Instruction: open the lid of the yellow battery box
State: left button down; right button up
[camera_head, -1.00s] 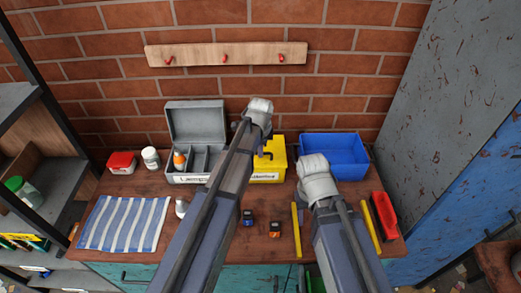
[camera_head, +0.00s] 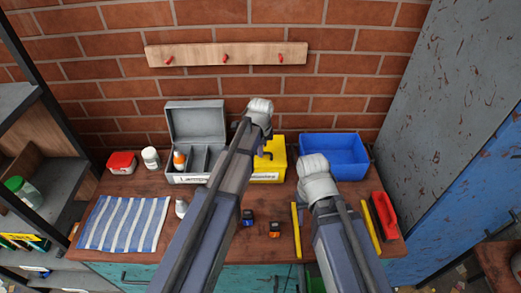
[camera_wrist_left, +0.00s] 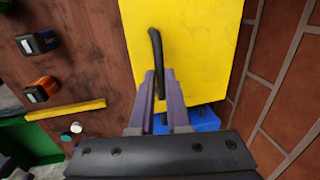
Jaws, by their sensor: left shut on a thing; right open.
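The yellow battery box (camera_head: 280,150) stands at the back of the workbench, its lid down. In the left wrist view, the lid (camera_wrist_left: 205,50) fills the middle, with a dark bar handle (camera_wrist_left: 155,45) on it. My left gripper (camera_wrist_left: 158,80) is shut on this handle, one finger on each side. In the head view, my left gripper (camera_head: 266,151) shows only partly beside my arm, over the box. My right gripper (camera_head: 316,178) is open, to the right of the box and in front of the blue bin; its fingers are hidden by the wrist.
A grey open-lidded box (camera_head: 196,130) stands left of the yellow one, a blue bin (camera_head: 335,150) right. Two small battery-like blocks (camera_head: 275,229) lie in front. A brick wall is close behind.

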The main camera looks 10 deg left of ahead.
pick_arm(q)
jog(key=shift+w+r, duration=0.1)
jog(key=shift+w+r+g+p, duration=0.35)
jog(key=shift+r+p, duration=0.2)
jog(key=shift+p, duration=0.2)
jog(key=w+a+r+p, duration=0.2)
jog(key=w+r+p, duration=0.1)
jog(key=w, duration=0.5)
jog(key=w+a+r+p, duration=0.1)
jog(key=w+r+p, duration=0.3)
jog(key=w, duration=0.5)
jog(key=shift+w+a+g, duration=0.3)
jog(key=shift+a+g, duration=0.05)
jog(key=shift+g, duration=0.1)
jog(key=c, duration=0.9)
grip_release()
jog(key=shift+r, duration=0.1)
